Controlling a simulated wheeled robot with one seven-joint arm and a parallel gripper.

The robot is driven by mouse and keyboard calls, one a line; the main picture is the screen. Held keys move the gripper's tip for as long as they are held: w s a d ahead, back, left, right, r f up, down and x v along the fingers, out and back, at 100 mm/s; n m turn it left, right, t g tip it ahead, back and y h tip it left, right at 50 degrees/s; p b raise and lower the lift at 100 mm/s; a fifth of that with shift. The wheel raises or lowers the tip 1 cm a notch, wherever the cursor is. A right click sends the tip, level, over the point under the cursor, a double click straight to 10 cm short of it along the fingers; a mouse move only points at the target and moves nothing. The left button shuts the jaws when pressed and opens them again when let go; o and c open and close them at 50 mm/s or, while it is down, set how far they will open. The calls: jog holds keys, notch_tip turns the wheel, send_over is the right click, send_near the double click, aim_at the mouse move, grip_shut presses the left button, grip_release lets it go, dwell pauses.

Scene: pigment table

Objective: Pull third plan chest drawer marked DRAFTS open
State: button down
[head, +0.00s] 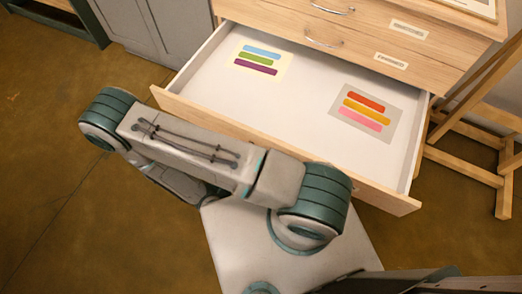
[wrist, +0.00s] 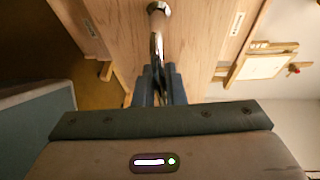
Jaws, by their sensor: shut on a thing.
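The third drawer (head: 390,200) of the wooden plan chest stands pulled far out, its white inside open to view in the head view. Its wooden front also shows in the wrist view (wrist: 200,40). My gripper (wrist: 158,85) is shut on the drawer's metal bar handle (wrist: 157,30) in the wrist view. My arm hides the gripper and handle in the head view.
Two cards with coloured stripes, one cream (head: 262,60) and one grey (head: 365,113), lie in the drawer. Two shut drawers with handles (head: 322,40) are above. A wooden easel (head: 480,135) stands right, a grey cabinet (head: 150,25) back left. The left floor is clear.

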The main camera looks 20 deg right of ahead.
jog(key=shift+a, duration=0.15)
jog(key=c, duration=1.5)
grip_release()
jog(key=shift+a, duration=0.1)
jog(key=v, duration=1.3)
jog(key=shift+a, duration=0.3)
jog(key=shift+s, duration=0.1)
